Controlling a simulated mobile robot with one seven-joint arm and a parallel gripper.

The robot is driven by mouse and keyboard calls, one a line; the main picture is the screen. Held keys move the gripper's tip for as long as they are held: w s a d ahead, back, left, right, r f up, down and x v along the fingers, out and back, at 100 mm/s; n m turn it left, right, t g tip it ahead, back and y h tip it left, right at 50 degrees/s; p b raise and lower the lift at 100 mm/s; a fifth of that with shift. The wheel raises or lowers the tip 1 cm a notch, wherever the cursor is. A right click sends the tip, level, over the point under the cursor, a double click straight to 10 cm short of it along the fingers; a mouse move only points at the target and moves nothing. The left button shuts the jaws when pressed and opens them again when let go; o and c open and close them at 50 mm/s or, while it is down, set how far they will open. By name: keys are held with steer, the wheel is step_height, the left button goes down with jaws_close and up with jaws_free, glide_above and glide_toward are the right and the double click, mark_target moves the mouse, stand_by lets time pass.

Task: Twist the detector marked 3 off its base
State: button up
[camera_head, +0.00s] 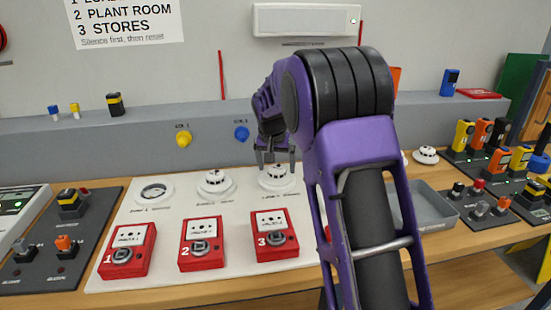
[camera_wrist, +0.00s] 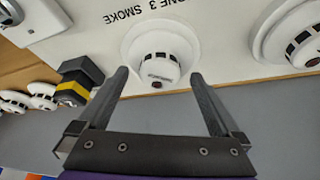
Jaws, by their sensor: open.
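The detector marked 3 (camera_head: 277,181) is a white round smoke detector with dark slots, on its base on the white panel (camera_head: 240,205). In the wrist view it (camera_wrist: 157,58) sits beside printing that reads "3 SMOKE". My gripper (camera_head: 277,163) is open, with its fingers pointing down over this detector. In the wrist view its fingertips (camera_wrist: 158,76) lie on either side of the detector's lower part. The gripper looks empty. I cannot tell whether the fingers touch the detector.
Red call points, including the one marked 3 (camera_head: 274,234), stand in front. A grey tray (camera_head: 430,208) and a loose white detector (camera_head: 426,155) are at right. A grey ledge (camera_head: 150,140) runs behind.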

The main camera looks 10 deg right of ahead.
steer(key=shift+w+f, duration=0.1)
steer(key=shift+f, duration=0.15)
steer(key=c, duration=1.5)
steer(key=shift+d+n+y, duration=0.1)
steer(key=shift+n+y, duration=0.3)
steer(key=shift+n, duration=0.6)
steer(key=shift+c, duration=0.2)
steer(key=shift+r+p, duration=0.1)
steer(key=shift+p, duration=0.2)
steer(key=shift+d+n+y+p, duration=0.1)
steer(key=shift+n+y+p, duration=0.2)
steer(key=shift+n, duration=0.6)
steer(key=shift+n, duration=0.4)
steer(key=shift+n+y+p, duration=0.4)
steer(key=shift+n, duration=0.2)
